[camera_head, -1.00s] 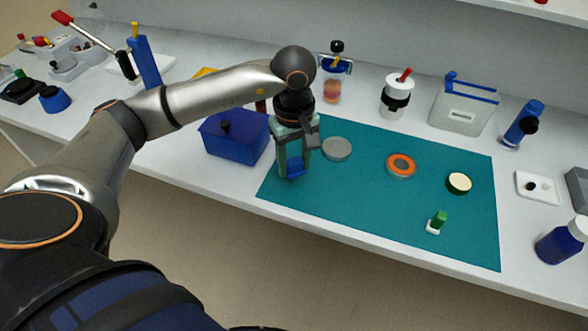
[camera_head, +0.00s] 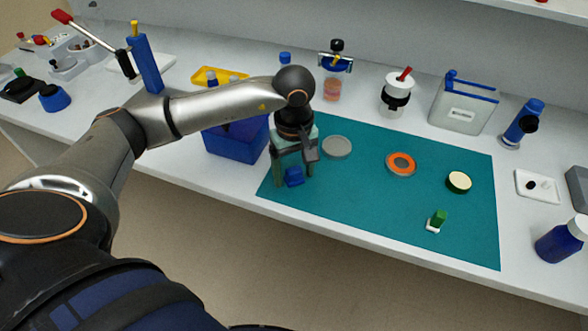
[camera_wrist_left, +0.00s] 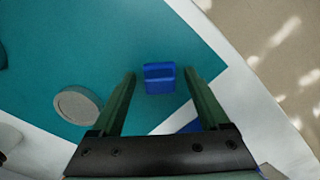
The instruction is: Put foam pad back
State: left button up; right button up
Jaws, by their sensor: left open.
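A small blue block (camera_head: 294,177) with a raised ridge stands on the teal mat (camera_head: 350,210) near its front left corner. It also shows in the left wrist view (camera_wrist_left: 159,79). My left gripper (camera_head: 294,171) is above the mat with its fingers on either side of the block. In the left wrist view the fingers (camera_wrist_left: 159,75) are open, with a gap to the block on both sides. I cannot tell for sure which thing is the foam pad. My right gripper is not in view.
On the mat are a grey disc (camera_head: 337,147), an orange-ringed disc (camera_head: 401,164), a cream disc (camera_head: 459,182) and a green-topped piece (camera_head: 437,221). A blue box (camera_head: 235,143) stands left of the mat. Bottles and a white container (camera_head: 462,105) line the back. The mat's front middle is clear.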

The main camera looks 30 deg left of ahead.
aim_at(294, 169)
pick_arm(q)
notch_tip(294, 169, up, 12)
jog(key=shift+r, duration=0.2)
dwell(0.4)
